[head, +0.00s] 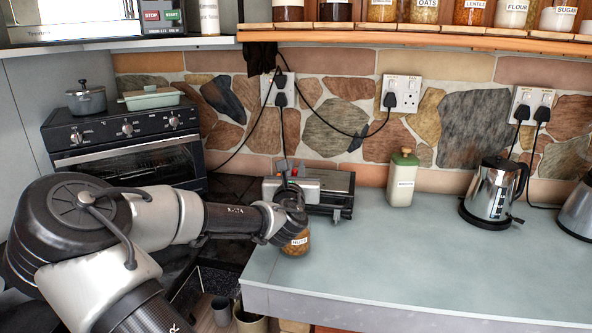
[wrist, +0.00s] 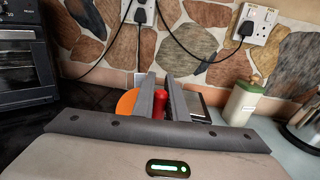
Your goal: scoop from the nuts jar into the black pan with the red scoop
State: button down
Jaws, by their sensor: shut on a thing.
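The nuts jar (head: 296,244) stands near the left front edge of the counter, with its label facing me. Its upper part is hidden behind my wrist. My gripper (head: 289,168) is just above and beyond the jar in the head view. In the wrist view my gripper (wrist: 161,88) is shut on the red scoop (wrist: 158,106). Only the scoop's red handle shows between the fingers; its bowl is hidden. I cannot make out the black pan in either view; my arm covers much of the dark hob.
A metal appliance (head: 335,193) stands behind my gripper. A cream canister (head: 402,180) and a kettle (head: 492,190) stand to the right. An orange round thing (wrist: 126,104) shows left of my fingers. An oven (head: 130,150) is at left. The counter's front right is clear.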

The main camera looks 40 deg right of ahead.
notch_tip(320, 180, up, 6)
jog(key=p, duration=0.5)
jog(key=shift+r, duration=0.25)
jog(key=shift+a, duration=0.1)
dwell(0.5)
